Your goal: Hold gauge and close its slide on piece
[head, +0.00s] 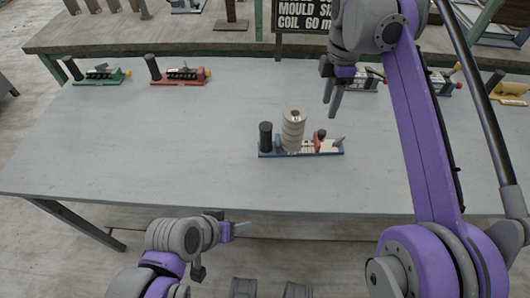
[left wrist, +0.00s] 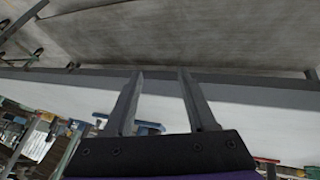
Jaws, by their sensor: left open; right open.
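The gauge (head: 301,154) lies near the middle of the grey table, with a dark blue base and a black upright grip (head: 265,136) at its left end. The pale ringed clay piece (head: 293,130) stands upright on it. A red-brown slide (head: 320,143) is right of the piece; whether they touch is unclear. My left gripper (head: 243,228) is open and empty, below and left of the gauge, near the table's front edge. Its open fingers show in the left wrist view (left wrist: 160,75). My right gripper (head: 333,103) is open and empty, above and behind the gauge's right end.
Green (head: 97,76) and red (head: 180,79) gauges stand at the back left of the table (head: 180,155). Other gauges, one yellow (head: 510,92), stand at the back right, partly behind my right arm. A sign (head: 303,17) stands behind. Table around the middle gauge is clear.

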